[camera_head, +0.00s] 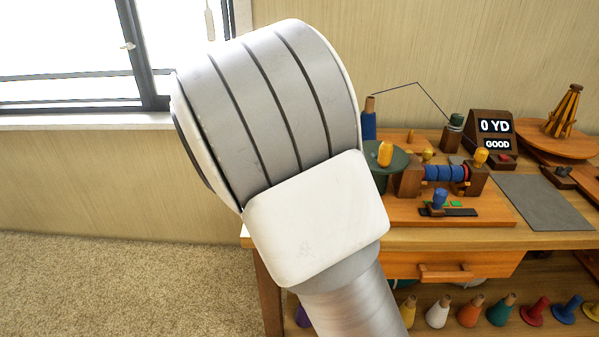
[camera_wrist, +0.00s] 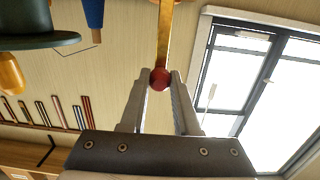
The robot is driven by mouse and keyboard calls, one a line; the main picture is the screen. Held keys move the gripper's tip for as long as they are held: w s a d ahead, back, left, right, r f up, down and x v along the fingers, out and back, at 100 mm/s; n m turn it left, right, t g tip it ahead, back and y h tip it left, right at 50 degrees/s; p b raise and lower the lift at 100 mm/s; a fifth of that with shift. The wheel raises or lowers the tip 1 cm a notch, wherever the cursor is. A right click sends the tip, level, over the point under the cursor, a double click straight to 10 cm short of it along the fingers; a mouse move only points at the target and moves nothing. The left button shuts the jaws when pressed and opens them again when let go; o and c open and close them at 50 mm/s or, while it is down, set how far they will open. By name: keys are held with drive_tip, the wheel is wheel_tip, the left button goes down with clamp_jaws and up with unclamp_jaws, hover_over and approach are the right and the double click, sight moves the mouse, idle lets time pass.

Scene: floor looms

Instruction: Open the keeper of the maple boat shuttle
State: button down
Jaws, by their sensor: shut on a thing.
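In the wrist view my gripper (camera_wrist: 160,88) is shut on a red round knob (camera_wrist: 160,78). The knob is at the end of a flat golden-yellow bar (camera_wrist: 165,38) that runs up out of the top of the picture. I cannot tell whether this bar is the shuttle's keeper. No boat shuttle can be made out for certain in either view. In the head view my arm covers the middle of the picture and hides my gripper and the knob.
The wooden bench (camera_head: 430,238) holds a winder with a blue roller (camera_head: 445,173), a dark green disc (camera_head: 398,158), a display box (camera_head: 492,131), a grey mat (camera_head: 545,203) and a wooden tripod (camera_head: 564,112). Several coloured cones stand below. A window (camera_head: 70,60) is at left.

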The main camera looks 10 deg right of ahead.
drive_tip(key=s+f+t+b, duration=0.1)
drive_tip(key=b, duration=0.1)
drive_tip(key=shift+a+b, duration=0.15)
drive_tip(key=shift+b, duration=0.2)
drive_tip(key=shift+s+t+b, duration=0.3)
drive_tip(key=shift+t+b, duration=0.2)
drive_tip(key=shift+b, duration=0.1)
drive_tip(key=shift+a, duration=0.1)
drive_tip(key=c, duration=0.6)
unclamp_jaws()
drive_tip(key=shift+s, duration=0.2)
